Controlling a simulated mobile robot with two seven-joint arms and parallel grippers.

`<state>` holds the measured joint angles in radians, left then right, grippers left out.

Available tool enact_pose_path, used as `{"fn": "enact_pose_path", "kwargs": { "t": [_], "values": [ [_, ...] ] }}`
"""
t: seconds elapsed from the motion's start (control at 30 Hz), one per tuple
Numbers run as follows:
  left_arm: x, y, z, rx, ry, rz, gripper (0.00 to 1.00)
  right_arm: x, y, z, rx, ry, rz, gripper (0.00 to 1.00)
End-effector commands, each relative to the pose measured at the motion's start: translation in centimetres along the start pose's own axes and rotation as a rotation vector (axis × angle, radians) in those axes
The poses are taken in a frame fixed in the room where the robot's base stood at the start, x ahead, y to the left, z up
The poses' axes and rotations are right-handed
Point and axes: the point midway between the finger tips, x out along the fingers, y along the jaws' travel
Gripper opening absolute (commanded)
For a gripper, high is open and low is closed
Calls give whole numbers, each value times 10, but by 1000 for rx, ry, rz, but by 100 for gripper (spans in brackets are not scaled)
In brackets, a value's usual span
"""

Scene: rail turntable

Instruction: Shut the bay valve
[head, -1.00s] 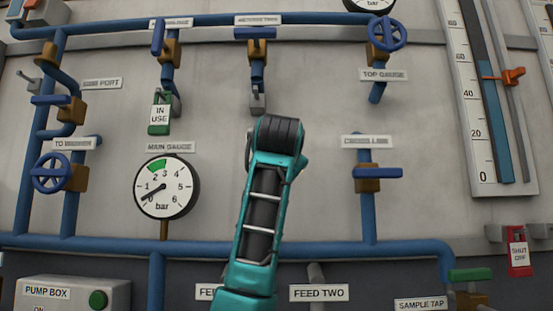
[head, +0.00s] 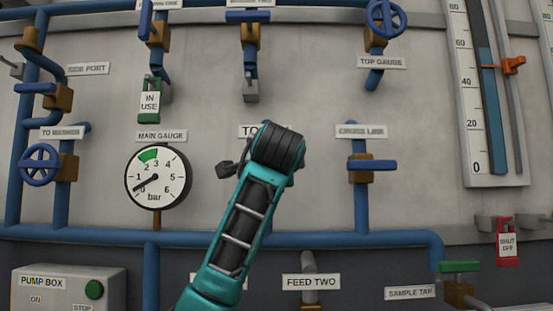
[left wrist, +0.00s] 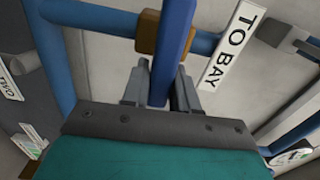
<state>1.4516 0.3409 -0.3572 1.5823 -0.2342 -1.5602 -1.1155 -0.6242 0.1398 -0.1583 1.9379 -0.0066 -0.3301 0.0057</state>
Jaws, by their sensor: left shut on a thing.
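The bay valve shows in the left wrist view, with a brown body (left wrist: 150,32) on a blue pipe (left wrist: 95,14) and a blue lever handle (left wrist: 176,30). The white TO BAY label (left wrist: 233,45) is beside it. My left gripper (left wrist: 160,88) is shut on the lever, one grey finger on each side. The lever lies across the pipe, roughly at a right angle. In the head view my teal left arm covers this valve, and only the start of its label (head: 250,131) shows. My right gripper is in neither view.
The main gauge (head: 158,177) is left of my arm, its needle near the low end. The cross link valve (head: 372,166) is to the right. Above are a green IN USE tag (head: 149,103) and other levers. A red SHUT OFF tag (head: 507,242) hangs at far right.

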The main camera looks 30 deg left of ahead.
Motion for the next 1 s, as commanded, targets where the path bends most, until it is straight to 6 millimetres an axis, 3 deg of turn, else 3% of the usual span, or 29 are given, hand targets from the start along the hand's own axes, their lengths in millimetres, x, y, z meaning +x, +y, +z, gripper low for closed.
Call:
{"fn": "enact_pose_path", "kwargs": {
  "t": [0.67,0.7,0.9,1.0],
  "values": [
    [0,3,-1,67,2,3,0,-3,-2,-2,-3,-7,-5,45],
    [0,3,-1,67,2,3,30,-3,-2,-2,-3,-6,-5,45],
    [0,3,-1,64,1,2,49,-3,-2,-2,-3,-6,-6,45],
    [0,2,0,63,1,1,49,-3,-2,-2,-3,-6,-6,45]
  ]
}}
